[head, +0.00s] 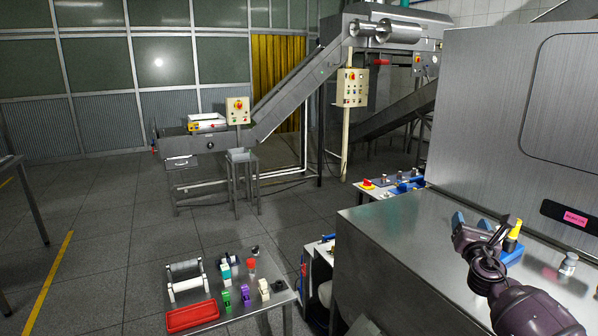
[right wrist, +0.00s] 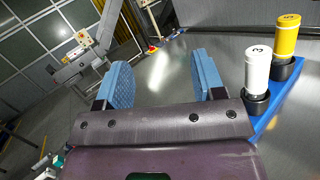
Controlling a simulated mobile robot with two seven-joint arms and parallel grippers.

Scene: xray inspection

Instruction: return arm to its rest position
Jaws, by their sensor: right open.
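My right gripper (head: 484,226) is over the steel counter of the large machine, at the right of the head view. In the right wrist view its two blue-padded fingers (right wrist: 160,85) stand wide apart with nothing between them. A blue holder (right wrist: 270,112) is just right of the fingers, with a white canister (right wrist: 257,72) marked 3 and a yellow canister (right wrist: 286,36) upright in it. The gripper is apart from both. The yellow canister also shows in the head view (head: 513,232), while the arm hides part of the holder. My left gripper is not in view.
The steel counter (head: 400,225) is bare left of the arm. A small metal canister (head: 568,264) stands right of it. The machine's tall wall (head: 500,100) rises behind. A low table (head: 250,315) with a red tray (head: 192,316) and several small items stands at lower left.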

